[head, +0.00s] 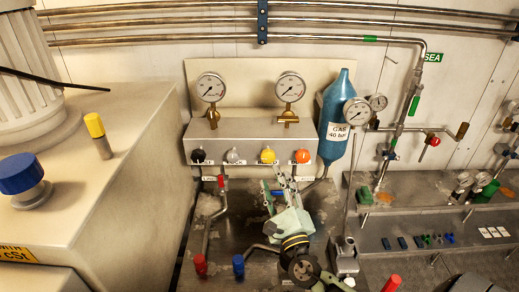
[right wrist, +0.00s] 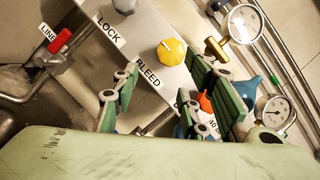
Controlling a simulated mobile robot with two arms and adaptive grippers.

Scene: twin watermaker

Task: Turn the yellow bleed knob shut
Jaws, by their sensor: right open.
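The yellow bleed knob (head: 268,155) sits on the front face of the grey metal panel, between a white-grey knob and an orange knob. In the right wrist view the yellow knob (right wrist: 172,51) shows beyond the fingertips, with the word BLEED beside it. My right gripper (head: 278,182) is open, just below the yellow knob in the head view. In the right wrist view its green finger pads (right wrist: 165,85) stand apart with nothing between them, and I see no contact with the knob. My left gripper is not in view.
A grey knob (head: 234,156) and an orange knob (head: 302,156) flank the yellow one. A blue gas bottle (head: 335,115) stands to the right. A red-handled valve (head: 221,182) is at lower left. Two gauges (head: 211,88) rise above the panel.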

